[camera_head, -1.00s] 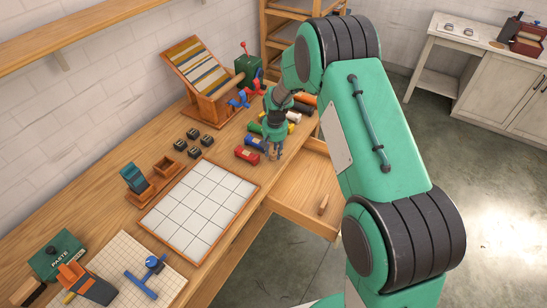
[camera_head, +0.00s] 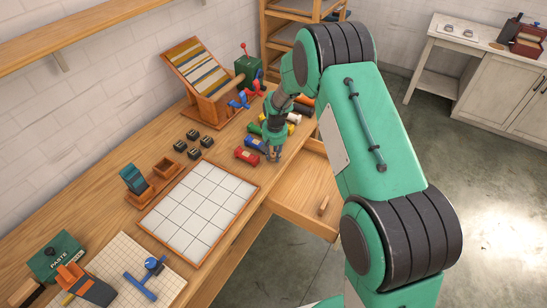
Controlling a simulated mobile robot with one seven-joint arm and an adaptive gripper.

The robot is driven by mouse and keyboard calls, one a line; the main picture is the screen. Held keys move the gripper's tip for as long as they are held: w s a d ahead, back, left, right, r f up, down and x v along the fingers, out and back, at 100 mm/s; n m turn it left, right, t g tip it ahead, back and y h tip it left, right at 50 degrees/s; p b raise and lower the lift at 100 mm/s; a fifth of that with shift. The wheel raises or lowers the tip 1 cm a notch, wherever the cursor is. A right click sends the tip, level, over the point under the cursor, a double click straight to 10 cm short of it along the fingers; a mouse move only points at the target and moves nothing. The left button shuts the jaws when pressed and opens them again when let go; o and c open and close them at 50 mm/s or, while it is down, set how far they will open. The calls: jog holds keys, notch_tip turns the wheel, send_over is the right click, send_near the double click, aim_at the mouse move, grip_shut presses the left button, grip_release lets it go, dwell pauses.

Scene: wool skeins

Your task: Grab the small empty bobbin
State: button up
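My gripper (camera_head: 273,157) points down at the front edge of the workbench, beside a red skein (camera_head: 246,156) and a blue skein (camera_head: 254,143). Its fingers are small and dark here, and I cannot tell whether they are apart or closed, or whether anything is between them. I cannot clearly pick out an empty bobbin. A small brown wooden piece (camera_head: 323,206) shows at the open drawer, too small to identify. My gripper and arm hide part of the bench around the skeins.
An open drawer (camera_head: 290,205) juts out below the bench front. A gridded white board (camera_head: 198,208) lies left of my gripper, with several small black blocks (camera_head: 193,134) behind it. A wooden rack with striped cloth (camera_head: 200,75) stands at the back. My upper arm fills the right middle.

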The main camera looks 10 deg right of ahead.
aim_at(274, 155)
jog(key=shift+r, duration=0.1)
jog(key=shift+r, duration=0.5)
jog(key=shift+s+r+p, duration=0.2)
jog(key=shift+r+p, duration=0.1)
jog(key=shift+r, duration=0.35)
jog(key=shift+s+r+p, duration=0.15)
jog(key=shift+r+p, duration=0.1)
jog(key=shift+r, duration=0.35)
jog(key=s, duration=0.5)
jog(key=s+r+p, duration=0.1)
jog(key=s, duration=0.4)
jog(key=s+p, duration=0.1)
jog(key=s, duration=0.4)
jog(key=shift+s+r, duration=0.15)
